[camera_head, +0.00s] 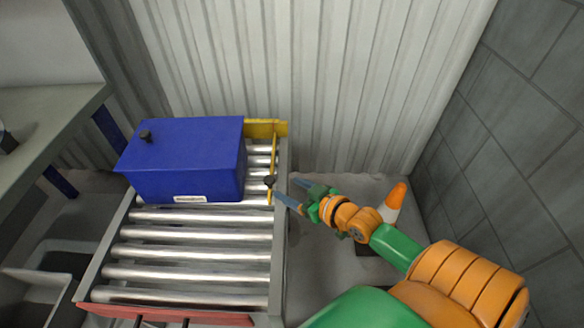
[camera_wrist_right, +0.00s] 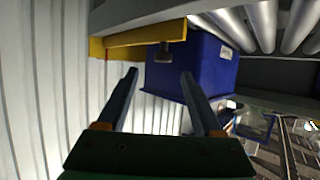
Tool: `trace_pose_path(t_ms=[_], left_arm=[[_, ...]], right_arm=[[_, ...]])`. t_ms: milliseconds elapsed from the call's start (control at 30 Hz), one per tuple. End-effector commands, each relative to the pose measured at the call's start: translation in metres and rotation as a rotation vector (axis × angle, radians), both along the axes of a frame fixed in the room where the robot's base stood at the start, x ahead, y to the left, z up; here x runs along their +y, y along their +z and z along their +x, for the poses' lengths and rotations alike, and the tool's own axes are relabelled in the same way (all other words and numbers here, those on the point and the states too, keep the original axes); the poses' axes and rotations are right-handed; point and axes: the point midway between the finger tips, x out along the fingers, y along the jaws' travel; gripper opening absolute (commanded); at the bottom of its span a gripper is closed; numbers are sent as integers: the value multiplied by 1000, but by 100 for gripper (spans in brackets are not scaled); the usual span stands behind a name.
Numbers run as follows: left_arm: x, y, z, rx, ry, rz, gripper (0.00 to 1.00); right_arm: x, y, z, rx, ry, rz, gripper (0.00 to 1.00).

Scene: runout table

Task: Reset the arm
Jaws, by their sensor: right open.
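A thin yellow arm (camera_head: 274,160) lies along the right side of the roller table (camera_head: 282,235), with a dark knob (camera_head: 270,181) on it. A yellow block (camera_head: 266,127) stands at the table's far right corner. My right gripper (camera_head: 286,191) is open and empty, just right of the knob. I cannot tell whether a finger touches the knob. My left gripper is not in view.
A blue box (camera_head: 190,160) with a small black knob on its lid sits on the far rollers, left of the yellow arm. An orange and white cone (camera_head: 394,200) stands on the floor at right. A grey bench (camera_head: 40,130) is at left. The near rollers are empty.

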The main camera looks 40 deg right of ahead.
Motion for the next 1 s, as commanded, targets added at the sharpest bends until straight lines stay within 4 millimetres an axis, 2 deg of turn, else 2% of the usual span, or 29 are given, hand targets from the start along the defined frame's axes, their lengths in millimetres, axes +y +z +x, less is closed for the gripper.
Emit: trace_pose_path(t_ms=[467,533,567,600,667,700,767,800,900,1000], left_arm=[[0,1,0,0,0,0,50],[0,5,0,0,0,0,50],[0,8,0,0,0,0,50],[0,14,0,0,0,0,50],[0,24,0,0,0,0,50],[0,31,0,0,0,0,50],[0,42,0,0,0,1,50],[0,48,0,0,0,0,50],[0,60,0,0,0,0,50],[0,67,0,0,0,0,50]], right_arm=[[-1,1,-4,1,-1,-1,68],[-6,-10,-7,33,-23,-4,68],[-11,-22,-11,63,-42,-10,68],[-18,-43,-19,121,-73,-19,68],[-26,-86,-42,238,-120,-37,68],[-27,-117,-63,331,-144,-54,68],[-19,-164,-105,486,-157,-81,68],[-9,-191,-136,585,-150,-99,68],[23,-236,-213,805,-90,-144,68],[52,-256,-273,957,-13,-176,68]])
